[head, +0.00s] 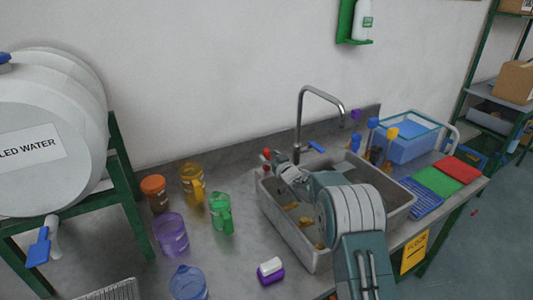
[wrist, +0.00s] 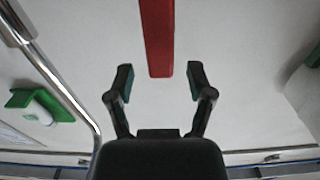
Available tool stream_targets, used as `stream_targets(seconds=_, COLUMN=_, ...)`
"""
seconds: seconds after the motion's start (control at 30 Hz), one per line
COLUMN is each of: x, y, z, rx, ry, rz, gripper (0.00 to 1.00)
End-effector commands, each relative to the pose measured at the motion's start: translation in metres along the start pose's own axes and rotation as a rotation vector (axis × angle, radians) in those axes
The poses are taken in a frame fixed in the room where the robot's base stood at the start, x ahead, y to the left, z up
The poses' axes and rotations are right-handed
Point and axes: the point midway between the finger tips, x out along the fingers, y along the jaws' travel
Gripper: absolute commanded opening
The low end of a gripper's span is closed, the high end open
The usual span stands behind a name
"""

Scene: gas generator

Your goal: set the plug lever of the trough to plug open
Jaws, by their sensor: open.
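The trough (head: 277,226) is a grey sink set in the counter, with several yellow items inside. My gripper (head: 278,157) is at the trough's back left corner, and my arm covers much of the basin. In the wrist view my gripper (wrist: 160,82) is open and empty. A red bar (wrist: 158,38), apparently the plug lever's handle, comes down from the top of the wrist view. Its end lies just beyond and between the fingertips, with a gap on both sides. In the head view a small red tip (head: 266,152) shows beside my gripper. The lever's base is hidden.
A curved tap (head: 299,125) with a blue handle (head: 316,147) stands behind the trough. Coloured jugs, including a green one (head: 220,212), stand to its left. A blue-filled tank (head: 408,143) and coloured mats (head: 437,181) are to its right.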

Motion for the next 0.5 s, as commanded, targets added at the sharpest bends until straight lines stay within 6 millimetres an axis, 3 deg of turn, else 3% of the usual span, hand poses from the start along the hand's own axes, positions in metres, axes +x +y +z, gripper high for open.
stream_targets(seconds=0.2, x=0.021, y=-0.001, z=0.001, rx=-0.001, ry=-0.001, rz=-0.001, gripper=0.69)
stream_targets(seconds=0.5, x=0.026, y=-0.001, z=0.000, rx=-0.001, ry=-0.002, rz=0.000, gripper=0.69)
